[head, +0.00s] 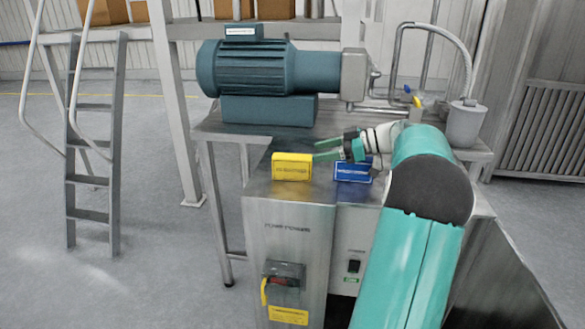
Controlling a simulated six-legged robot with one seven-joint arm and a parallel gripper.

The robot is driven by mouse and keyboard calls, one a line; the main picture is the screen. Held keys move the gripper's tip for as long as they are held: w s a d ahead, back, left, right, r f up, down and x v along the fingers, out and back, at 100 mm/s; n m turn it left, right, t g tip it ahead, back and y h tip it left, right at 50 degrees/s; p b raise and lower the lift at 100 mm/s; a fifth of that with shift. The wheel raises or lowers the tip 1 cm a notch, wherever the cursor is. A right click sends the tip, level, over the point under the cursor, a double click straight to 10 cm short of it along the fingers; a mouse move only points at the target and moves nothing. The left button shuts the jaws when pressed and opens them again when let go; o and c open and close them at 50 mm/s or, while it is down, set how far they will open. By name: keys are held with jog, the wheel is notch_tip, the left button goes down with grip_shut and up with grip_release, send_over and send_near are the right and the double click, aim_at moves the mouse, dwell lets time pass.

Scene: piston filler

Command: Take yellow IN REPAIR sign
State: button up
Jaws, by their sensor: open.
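The yellow sign (292,167) stands upright at the left front of the steel cabinet top, with small lettering too blurred to read. A blue sign (352,170) stands to its right, partly covered at its upper edge by my arm's end. My gripper (322,151) is open, with its green fingers pointing left. Its fingertips are close to the right side of the yellow sign, and nothing shows between them. I cannot tell whether they touch the sign.
A blue motor pump (270,75) stands behind on a steel table. A grey cup with a hose (466,122) is at the right. A ladder (92,150) stands at the left, with open floor between.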

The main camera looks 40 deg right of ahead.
aim_at(296, 156)
jog(key=shift+x, duration=3.35)
jog(key=shift+c, duration=0.4)
jog(key=c, duration=1)
